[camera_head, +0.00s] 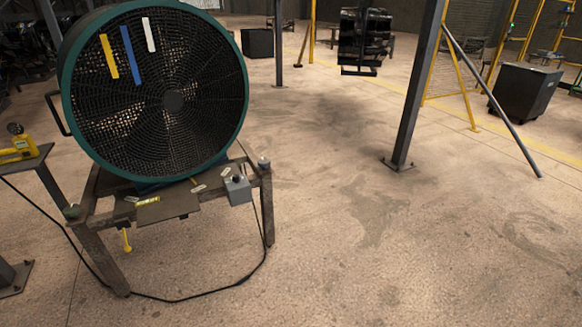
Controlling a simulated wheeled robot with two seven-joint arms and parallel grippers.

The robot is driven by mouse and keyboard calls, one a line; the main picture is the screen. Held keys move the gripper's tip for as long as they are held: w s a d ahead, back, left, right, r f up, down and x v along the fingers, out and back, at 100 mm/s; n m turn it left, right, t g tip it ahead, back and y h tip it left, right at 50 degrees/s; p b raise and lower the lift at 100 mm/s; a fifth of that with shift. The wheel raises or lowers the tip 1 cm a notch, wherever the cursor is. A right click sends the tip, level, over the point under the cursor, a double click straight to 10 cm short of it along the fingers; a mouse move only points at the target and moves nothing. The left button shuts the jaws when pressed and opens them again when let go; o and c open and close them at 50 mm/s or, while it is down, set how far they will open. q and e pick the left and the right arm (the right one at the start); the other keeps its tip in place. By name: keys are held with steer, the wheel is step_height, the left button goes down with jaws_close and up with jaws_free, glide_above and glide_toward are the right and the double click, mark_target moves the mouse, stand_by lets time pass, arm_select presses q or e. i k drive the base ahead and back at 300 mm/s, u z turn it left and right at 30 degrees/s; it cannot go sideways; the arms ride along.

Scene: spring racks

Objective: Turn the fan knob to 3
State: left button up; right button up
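A large round fan (172,101) with a teal rim and a dark wire guard stands on a worn metal stand (265,190) at the left. Three strips, yellow, blue and white, are on the upper part of its guard. A small grey box (237,190) is fixed at the front right of the stand, below the fan. A small dark round part (238,178) on top of it looks like the knob. Its setting and any numbers are too small to read. Neither of my grippers is in view.
A black cable (200,294) loops over the floor around the stand's front. A yellow tool (18,148) lies on a side table at the left edge. A dark post (414,85) with a slanted brace stands right of centre. The floor at the front right is free.

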mark_target(235, 178)
steer(key=z, duration=0.7)
steer(key=i, duration=1.75)
steer(key=u, duration=0.9)
steer(key=i, duration=0.75)
steer(key=u, duration=0.7)
